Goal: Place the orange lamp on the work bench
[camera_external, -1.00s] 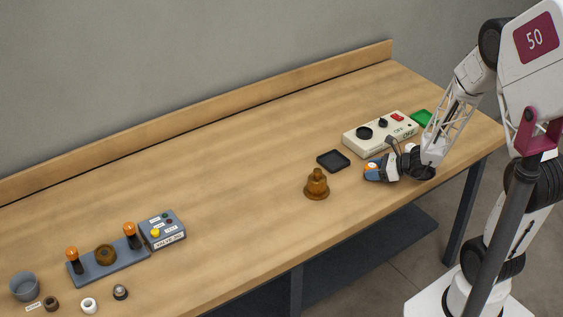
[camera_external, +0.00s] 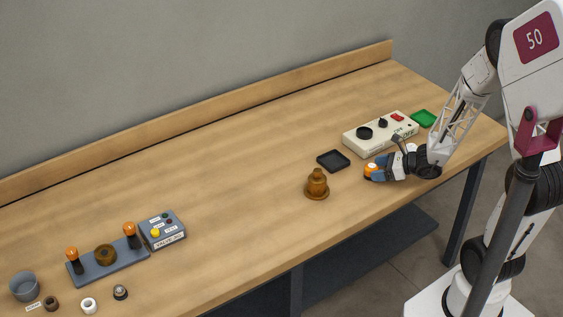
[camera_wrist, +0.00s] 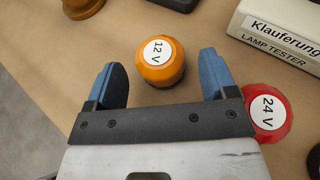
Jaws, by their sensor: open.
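The orange lamp (camera_wrist: 161,62), a round cap with a white "12 V" label, stands on the wooden work bench (camera_external: 230,170). In the wrist view it sits between and slightly ahead of the blue fingers of my gripper (camera_wrist: 160,78), with a gap on both sides. The gripper is open and low over the bench. In the external view the lamp (camera_external: 371,168) shows at the fingertips of my gripper (camera_external: 377,172), partly covered by them.
A red "24 V" lamp (camera_wrist: 268,110) is close beside the right finger. A cream lamp tester (camera_external: 380,133) stands behind the gripper, with a green tray (camera_external: 423,119) at its right. A black tray (camera_external: 333,160) and brown bell-shaped part (camera_external: 317,186) are to the left. The bench middle is clear.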

